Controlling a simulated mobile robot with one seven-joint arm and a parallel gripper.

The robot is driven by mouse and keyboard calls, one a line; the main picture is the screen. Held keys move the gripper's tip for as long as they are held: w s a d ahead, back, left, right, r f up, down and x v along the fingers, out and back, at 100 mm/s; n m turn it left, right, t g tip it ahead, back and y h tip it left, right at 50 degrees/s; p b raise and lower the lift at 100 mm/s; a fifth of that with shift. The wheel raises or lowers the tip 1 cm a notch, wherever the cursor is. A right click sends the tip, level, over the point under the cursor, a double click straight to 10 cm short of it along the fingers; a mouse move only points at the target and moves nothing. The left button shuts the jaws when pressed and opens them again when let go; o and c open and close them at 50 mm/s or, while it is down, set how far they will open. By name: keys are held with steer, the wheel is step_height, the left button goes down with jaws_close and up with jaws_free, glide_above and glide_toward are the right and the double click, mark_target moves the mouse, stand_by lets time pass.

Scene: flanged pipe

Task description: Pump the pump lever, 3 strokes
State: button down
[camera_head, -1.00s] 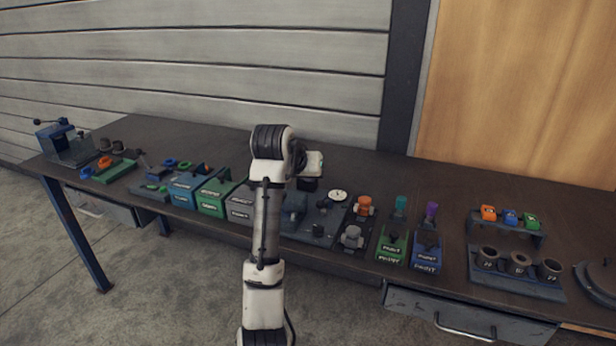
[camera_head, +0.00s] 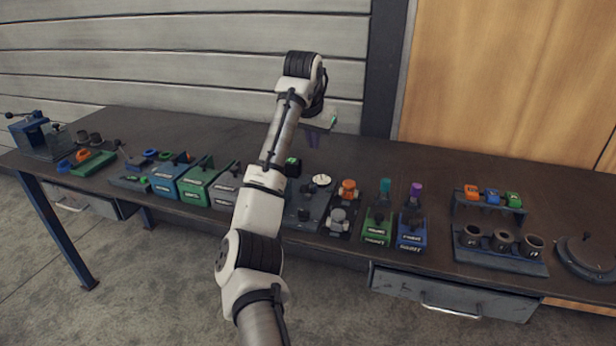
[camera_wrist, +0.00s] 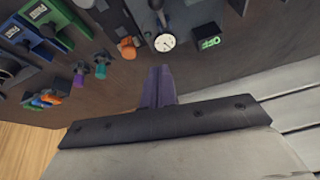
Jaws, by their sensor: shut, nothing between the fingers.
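The pump unit is a dark base plate (camera_head: 301,214) on the bench with a round white gauge (camera_head: 321,180) at its back. The gauge (camera_wrist: 165,42) also shows in the wrist view, with a metal rod beyond it at the top edge; I cannot tell whether that rod is the pump lever. My arm partly hides the unit in the head view. My gripper (camera_head: 314,139) hangs above and behind the unit, toward the wall, apart from it. In the wrist view its purple fingers (camera_wrist: 160,86) are together with nothing between them.
A small box with a green OFF display (camera_wrist: 209,43) stands beside the gauge. An orange-topped valve (camera_head: 348,190) and green and blue paint units (camera_head: 379,225) stand to the right, labelled boxes (camera_head: 201,184) to the left. The bench's back strip is clear.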

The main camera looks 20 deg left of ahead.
steer(key=shift+w+a+r+g, duration=0.1)
steer(key=shift+a+r+g, duration=0.15)
steer(key=shift+r, duration=0.25)
steer(key=p, duration=0.2)
glide_above(307, 188)
steer(key=w, duration=0.5)
step_height(307, 188, down, 9)
steer(key=shift+s+a+f+p, duration=0.1)
steer(key=shift+s+f+p, duration=0.55)
steer(key=shift+s+f, duration=0.75)
steer(key=shift+s+r, duration=0.1)
